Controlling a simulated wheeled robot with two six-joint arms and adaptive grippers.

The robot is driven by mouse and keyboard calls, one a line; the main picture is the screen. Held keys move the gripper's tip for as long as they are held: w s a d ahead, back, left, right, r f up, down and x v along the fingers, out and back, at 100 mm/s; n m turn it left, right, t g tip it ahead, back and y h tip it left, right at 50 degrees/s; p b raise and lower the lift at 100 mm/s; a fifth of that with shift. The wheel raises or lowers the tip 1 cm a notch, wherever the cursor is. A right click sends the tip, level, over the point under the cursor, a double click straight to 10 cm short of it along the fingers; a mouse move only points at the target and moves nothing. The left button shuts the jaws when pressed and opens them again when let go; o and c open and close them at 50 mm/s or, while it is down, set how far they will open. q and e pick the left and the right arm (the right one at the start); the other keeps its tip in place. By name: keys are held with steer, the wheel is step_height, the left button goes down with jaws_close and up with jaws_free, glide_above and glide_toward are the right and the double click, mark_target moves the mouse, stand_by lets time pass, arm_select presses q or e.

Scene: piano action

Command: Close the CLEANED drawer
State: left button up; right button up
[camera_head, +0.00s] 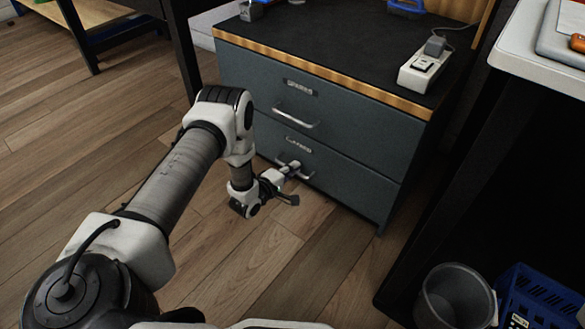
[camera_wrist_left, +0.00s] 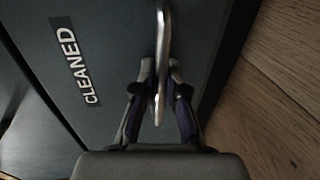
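The CLEANED drawer (camera_head: 345,185) is the lower dark grey drawer of a cabinet. Its front looks flush or nearly flush with the upper drawer; I cannot tell exactly. Its CLEANED label (camera_wrist_left: 77,60) reads clearly in the left wrist view, where its metal handle (camera_wrist_left: 162,30) stands between my fingers. My left gripper (camera_head: 290,172) is at this handle, and in the left wrist view the fingertips (camera_wrist_left: 161,75) close in on both sides of the bar. The fingers partly hide the handle in the head view. My right gripper is not in view.
The upper drawer (camera_head: 345,125) with its own handle (camera_head: 296,116) looks shut. A power strip (camera_head: 423,68) stands on the cabinet top. A grey bin (camera_head: 455,297) and a blue crate (camera_head: 540,295) stand at the lower right. The wooden floor before the cabinet is clear.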

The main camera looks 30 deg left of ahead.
arm_select(q)
steer(key=o, duration=0.3)
steer(key=shift+w, duration=0.1)
steer(key=v, duration=1.2)
